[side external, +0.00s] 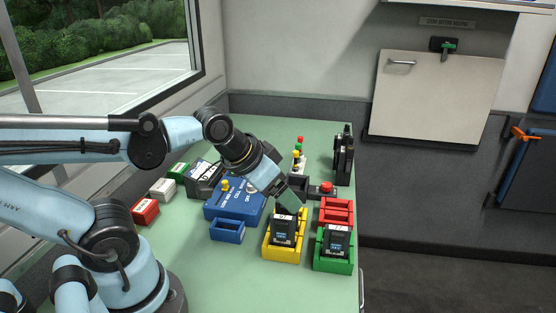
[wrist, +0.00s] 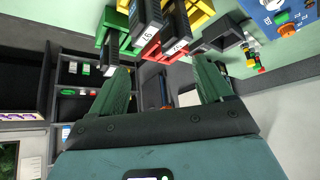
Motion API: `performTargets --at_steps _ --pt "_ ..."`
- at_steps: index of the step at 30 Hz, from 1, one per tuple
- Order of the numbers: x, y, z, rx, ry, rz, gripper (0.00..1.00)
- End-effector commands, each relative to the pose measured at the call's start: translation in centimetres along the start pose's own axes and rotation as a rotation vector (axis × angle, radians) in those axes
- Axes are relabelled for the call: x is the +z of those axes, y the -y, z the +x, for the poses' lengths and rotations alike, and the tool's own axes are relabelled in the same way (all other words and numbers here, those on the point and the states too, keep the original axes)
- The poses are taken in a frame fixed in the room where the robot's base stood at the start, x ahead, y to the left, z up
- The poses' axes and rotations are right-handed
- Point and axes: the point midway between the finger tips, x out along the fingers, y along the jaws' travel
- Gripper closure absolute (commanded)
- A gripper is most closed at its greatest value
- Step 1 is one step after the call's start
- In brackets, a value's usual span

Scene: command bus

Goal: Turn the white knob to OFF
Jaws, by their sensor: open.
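A blue box (side external: 232,203) with white lettering stands on the green table behind the small blue bin. A yellow knob or button (side external: 225,185) shows on its top. A blue panel (wrist: 294,12) with coloured round controls shows at the top right corner of the wrist view. I cannot make out the white knob for certain in either view; my arm covers part of the blue box's right side. My gripper (side external: 289,199) is above the yellow bin, right of the blue box. In the wrist view its two green fingers (wrist: 160,88) are wide apart with nothing held between them.
A yellow bin (side external: 267,250) and a green bin (side external: 319,262) each hold a black device. A red bin (side external: 337,205), an empty blue bin (side external: 227,230), a red button (side external: 326,188) and a stack light (side external: 297,155) stand nearby.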

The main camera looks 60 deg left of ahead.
Motion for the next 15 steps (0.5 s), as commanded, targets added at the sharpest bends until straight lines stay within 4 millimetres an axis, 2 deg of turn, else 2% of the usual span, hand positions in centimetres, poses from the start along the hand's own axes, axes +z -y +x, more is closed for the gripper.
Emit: performTargets --at_steps 1,5,6,15 --pt "-0.4 0.5 -0.1 -0.009 0.016 0.001 0.29" --pt "-1.8 2.8 -0.4 -0.04 0.105 0.02 0.49" --pt "-2.3 3.8 -0.5 -0.048 0.142 0.027 0.5" --pt "-4.8 11.9 -0.6 -0.034 0.425 0.072 0.5"
